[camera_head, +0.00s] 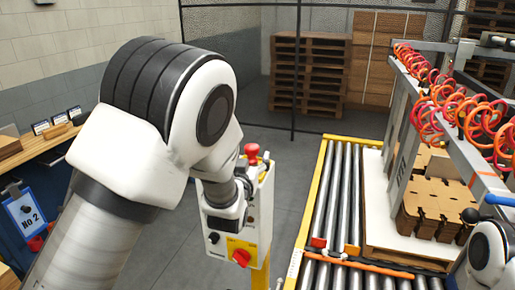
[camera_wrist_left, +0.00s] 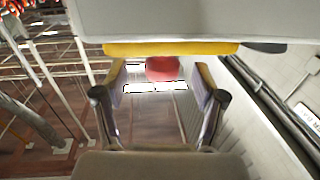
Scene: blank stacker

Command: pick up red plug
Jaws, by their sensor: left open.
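In the left wrist view a red rounded object (camera_wrist_left: 162,68) shows between the two fingers of my left gripper (camera_wrist_left: 162,80). The fingers are open, one on either side of it. Its lower part and any contact with the fingers cannot be made out. In the head view my left arm covers the fingertips. A control box (camera_head: 262,210) stands just behind the wrist, with a red mushroom-shaped knob (camera_head: 251,152) on top and a red knob (camera_head: 241,257) on a yellow plate. I cannot tell which red piece is the plug. My right gripper is out of view.
A roller conveyor (camera_head: 325,215) with yellow rails runs on the right, bearing stacked brown cardboard blanks (camera_head: 432,200) under a frame with coiled red hoses (camera_head: 425,95). A workbench (camera_head: 40,143) with a blue sign (camera_head: 25,213) stands left. Wooden pallets (camera_head: 310,70) stand behind.

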